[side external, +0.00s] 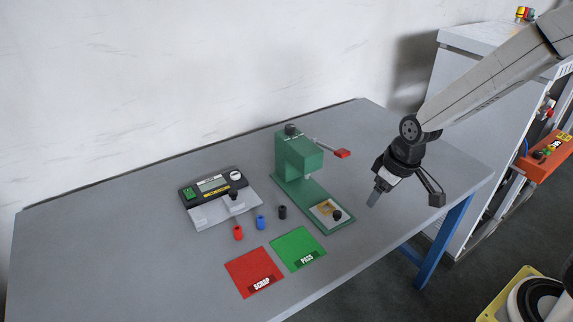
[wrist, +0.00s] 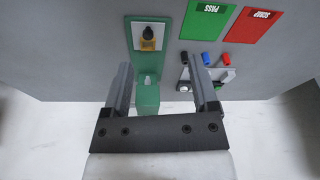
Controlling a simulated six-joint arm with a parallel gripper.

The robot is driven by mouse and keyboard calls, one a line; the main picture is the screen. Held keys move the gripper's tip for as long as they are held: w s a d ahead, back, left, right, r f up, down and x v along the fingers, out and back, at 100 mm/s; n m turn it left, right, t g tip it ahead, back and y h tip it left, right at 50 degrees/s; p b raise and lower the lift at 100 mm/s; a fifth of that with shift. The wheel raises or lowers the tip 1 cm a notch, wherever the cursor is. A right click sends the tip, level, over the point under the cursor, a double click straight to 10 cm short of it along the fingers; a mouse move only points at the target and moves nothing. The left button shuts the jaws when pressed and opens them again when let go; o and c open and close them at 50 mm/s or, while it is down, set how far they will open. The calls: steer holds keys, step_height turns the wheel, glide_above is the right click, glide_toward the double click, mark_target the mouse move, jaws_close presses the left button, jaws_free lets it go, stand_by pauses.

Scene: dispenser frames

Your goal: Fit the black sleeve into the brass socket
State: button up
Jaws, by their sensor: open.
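The black sleeve (side external: 283,212) stands on the grey table at the right end of a short row, beside a blue sleeve (side external: 261,222) and a red sleeve (side external: 238,233). In the wrist view the black sleeve (wrist: 184,58) shows beyond the fingers. The brass socket (side external: 326,208) sits on a pale plate on the green press base, with a black knob-like part (side external: 337,216) beside it; it also shows in the wrist view (wrist: 147,45). My gripper (side external: 374,198) is open and empty, above the table to the right of the press. Its fingers (wrist: 160,72) stand wide apart.
The green press (side external: 297,155) has a red-tipped lever (side external: 342,153) sticking out right. A tester (side external: 213,185) with a grey fixture stands left of the sleeves. A red SCRAP mat (side external: 253,272) and a green PASS mat (side external: 298,248) lie in front. The table's left side is clear.

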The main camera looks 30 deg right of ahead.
steer(key=w+a+f+n+y, duration=0.1)
steer(key=w+a+f+n, duration=0.15)
steer(key=w, duration=0.35)
steer(key=w+a+f+n+y, duration=0.1)
steer(key=w+a+f+n, duration=0.15)
steer(key=w, duration=0.45)
steer(key=n+y, duration=0.1)
steer(key=n, duration=0.3)
glide_toward(283, 208)
steer(key=shift+x, duration=1)
steer(key=shift+s, duration=0.1)
steer(key=shift+x, duration=1.3)
steer(key=shift+x, duration=2.6)
steer(key=shift+r, duration=0.1)
jaws_close()
